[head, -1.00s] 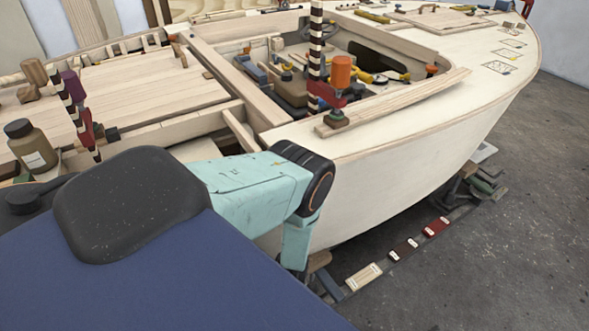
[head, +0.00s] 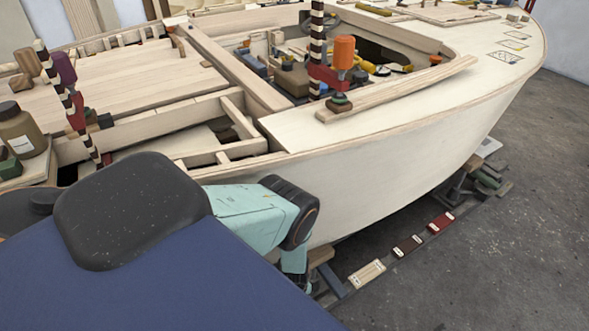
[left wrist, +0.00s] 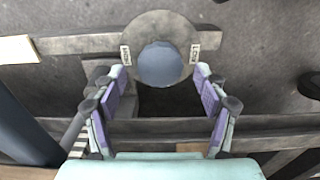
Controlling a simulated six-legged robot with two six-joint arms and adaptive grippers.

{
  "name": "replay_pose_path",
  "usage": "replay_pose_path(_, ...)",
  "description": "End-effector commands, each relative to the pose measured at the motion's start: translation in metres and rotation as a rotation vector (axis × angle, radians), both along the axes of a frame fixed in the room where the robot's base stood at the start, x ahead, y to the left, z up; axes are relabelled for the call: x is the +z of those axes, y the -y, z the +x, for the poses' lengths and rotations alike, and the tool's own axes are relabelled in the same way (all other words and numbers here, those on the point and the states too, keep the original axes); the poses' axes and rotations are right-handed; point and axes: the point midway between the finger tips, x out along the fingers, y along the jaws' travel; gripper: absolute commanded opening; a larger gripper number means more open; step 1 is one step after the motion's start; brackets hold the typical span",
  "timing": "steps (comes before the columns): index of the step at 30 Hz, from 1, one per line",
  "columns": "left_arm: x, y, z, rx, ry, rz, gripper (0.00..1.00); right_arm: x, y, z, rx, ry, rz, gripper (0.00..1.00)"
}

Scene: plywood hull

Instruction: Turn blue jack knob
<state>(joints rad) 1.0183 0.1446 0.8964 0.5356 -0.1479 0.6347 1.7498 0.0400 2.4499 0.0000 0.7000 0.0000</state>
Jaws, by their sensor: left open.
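The blue jack knob (left wrist: 160,64) shows in the left wrist view as a dull blue-grey disc on a round grey-brown plate (left wrist: 160,20) with two small white labels. My left gripper (left wrist: 162,78) is open, its purple-padded fingers pointing toward the knob. The fingertips appear on either side of the knob's lower part, with gaps visible; I cannot tell the depth between them. In the head view the knob and my left gripper are hidden. My right gripper is in neither view.
The pale plywood hull (head: 400,180) fills the middle of the head view. Beside it, a low rail with labelled blocks (head: 407,246) runs along the grey floor. In the left wrist view, beams (left wrist: 270,125) cross below the knob. Clear floor (head: 500,260) lies to the right.

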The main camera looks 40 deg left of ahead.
Motion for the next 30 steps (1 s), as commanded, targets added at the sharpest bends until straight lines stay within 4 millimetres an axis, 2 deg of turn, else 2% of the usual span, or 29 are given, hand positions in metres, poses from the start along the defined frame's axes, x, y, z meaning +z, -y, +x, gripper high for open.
replay_pose_path(1, -0.0069, 0.0, 0.0002, 0.0, 0.001, 0.0, 0.72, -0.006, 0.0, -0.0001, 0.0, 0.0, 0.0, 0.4)
replay_pose_path(6, -0.014, -0.0003, -0.0007, 0.0, 0.0, 0.0, 0.72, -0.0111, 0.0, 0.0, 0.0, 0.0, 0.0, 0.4)
replay_pose_path(16, -0.0144, -0.0002, -0.0007, 0.0, 0.0, 0.0, 0.72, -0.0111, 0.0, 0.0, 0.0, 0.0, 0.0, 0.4)
replay_pose_path(30, -0.0144, -0.0002, -0.0005, 0.0, 0.0, 0.0, 0.33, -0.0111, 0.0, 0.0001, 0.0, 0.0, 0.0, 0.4)
